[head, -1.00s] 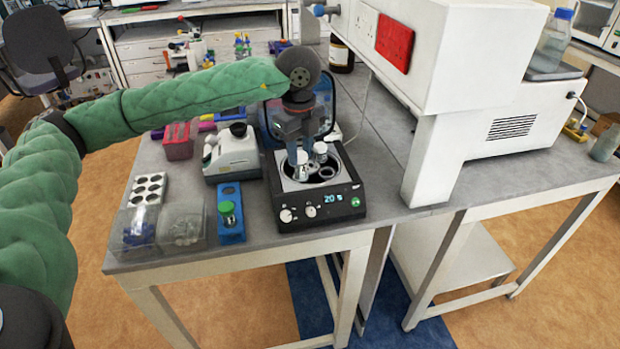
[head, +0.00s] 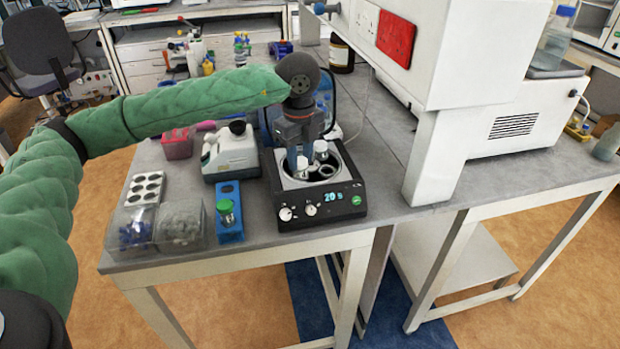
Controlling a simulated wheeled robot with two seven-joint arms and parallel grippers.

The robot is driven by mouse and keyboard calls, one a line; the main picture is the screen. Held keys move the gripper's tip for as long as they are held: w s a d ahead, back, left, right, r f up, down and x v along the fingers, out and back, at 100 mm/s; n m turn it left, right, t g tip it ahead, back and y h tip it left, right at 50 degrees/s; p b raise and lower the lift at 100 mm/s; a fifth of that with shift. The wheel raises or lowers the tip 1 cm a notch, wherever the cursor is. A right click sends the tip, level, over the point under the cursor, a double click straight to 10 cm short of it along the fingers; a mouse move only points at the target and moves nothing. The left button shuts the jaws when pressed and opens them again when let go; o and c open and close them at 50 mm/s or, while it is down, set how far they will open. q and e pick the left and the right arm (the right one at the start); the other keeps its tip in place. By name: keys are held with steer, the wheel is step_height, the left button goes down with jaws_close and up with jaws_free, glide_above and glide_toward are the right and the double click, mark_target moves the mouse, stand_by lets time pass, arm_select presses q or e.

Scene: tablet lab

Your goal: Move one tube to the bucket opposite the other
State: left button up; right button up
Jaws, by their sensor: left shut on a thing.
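The small black centrifuge (head: 335,209) stands on the grey bench with its lid up behind my gripper and its display lit. One white-capped tube (head: 320,150) stands in its rotor, just right of my gripper. My left gripper (head: 301,155) points down over the left part of the rotor, shut on another tube (head: 302,168). Whether this tube is in a bucket or just above one cannot be told. An empty-looking bucket (head: 327,171) shows at the front right of the rotor. The back of the rotor is partly hidden by my gripper. My right gripper is not in view.
Left of the centrifuge are a blue rack with a green-capped tube (head: 225,210), a white instrument (head: 231,153), clear boxes (head: 180,228) and a white well plate (head: 145,189). A large white machine (head: 430,150) stands close on the right.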

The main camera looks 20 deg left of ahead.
arm_select(q)
steer(key=shift+f, duration=0.2)
steer(key=o, duration=0.9)
steer(key=shift+r, duration=0.1)
